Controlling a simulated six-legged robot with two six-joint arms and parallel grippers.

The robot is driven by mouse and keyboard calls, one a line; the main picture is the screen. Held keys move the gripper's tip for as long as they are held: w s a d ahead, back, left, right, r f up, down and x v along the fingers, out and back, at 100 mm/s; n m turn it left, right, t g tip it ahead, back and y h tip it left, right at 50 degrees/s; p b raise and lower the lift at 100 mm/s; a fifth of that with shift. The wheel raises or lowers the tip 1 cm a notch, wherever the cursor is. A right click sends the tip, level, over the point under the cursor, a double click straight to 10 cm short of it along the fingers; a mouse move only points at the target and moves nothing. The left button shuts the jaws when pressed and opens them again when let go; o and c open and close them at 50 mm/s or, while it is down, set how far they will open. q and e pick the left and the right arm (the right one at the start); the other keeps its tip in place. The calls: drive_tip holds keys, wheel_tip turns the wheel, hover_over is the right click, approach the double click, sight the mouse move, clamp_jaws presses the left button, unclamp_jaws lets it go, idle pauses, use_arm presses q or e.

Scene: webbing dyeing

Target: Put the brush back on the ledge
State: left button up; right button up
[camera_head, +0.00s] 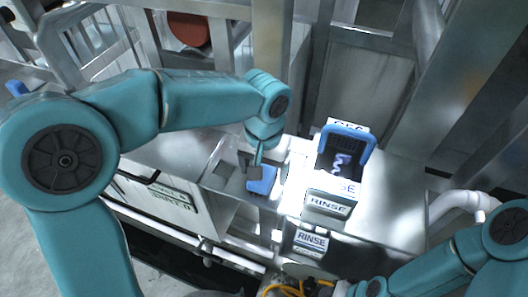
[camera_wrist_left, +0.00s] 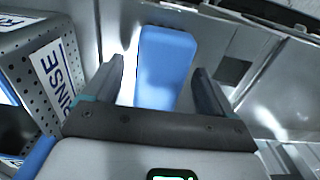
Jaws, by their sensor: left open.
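The brush appears as a blue block (camera_head: 262,180) on a metal surface in the middle of the head view, below my left wrist. In the left wrist view the blue block (camera_wrist_left: 166,66) lies between and beyond the fingers of my left gripper (camera_wrist_left: 160,75). The left gripper (camera_head: 252,168) is open, with a finger on each side of the block and clear gaps beside it. The metal ledge (camera_head: 225,182) shows around the block. My right arm enters at the lower right, and its gripper does not show.
A perforated metal holder with a blue rim (camera_head: 368,155) and RINSE labels (camera_head: 328,203) stands right of the block. It is close on the left in the wrist view (camera_wrist_left: 20,50). Metal posts rise behind. A white pipe (camera_head: 455,203) is at the right. Bare metal lies right of the holder.

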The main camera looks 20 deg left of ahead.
use_arm(q)
wheel_tip(320, 180, up, 10)
drive_tip(key=shift+r, duration=0.2)
drive_tip(key=shift+s+f, duration=0.1)
drive_tip(key=shift+s, duration=0.1)
idle(0.4)
